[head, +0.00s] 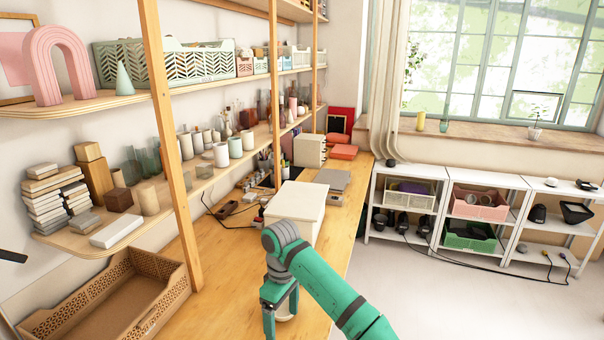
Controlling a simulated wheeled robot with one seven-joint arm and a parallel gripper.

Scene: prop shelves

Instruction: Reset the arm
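My green and grey arm reaches in from the lower right over the wooden desk. My gripper (281,309) points down over the desk near the bottom edge of the view. Its two fingers look apart. A small pale object (287,314) shows low between or behind the fingers, mostly hidden. I cannot tell if the fingers touch it.
A white box (295,206) stands on the desk (222,283) just behind my gripper. A brown perforated tray (160,309) is at lower left. Shelf posts (172,145) rise at left, with props on the shelves. White racks (403,170) with crates stand at right; the floor before them is clear.

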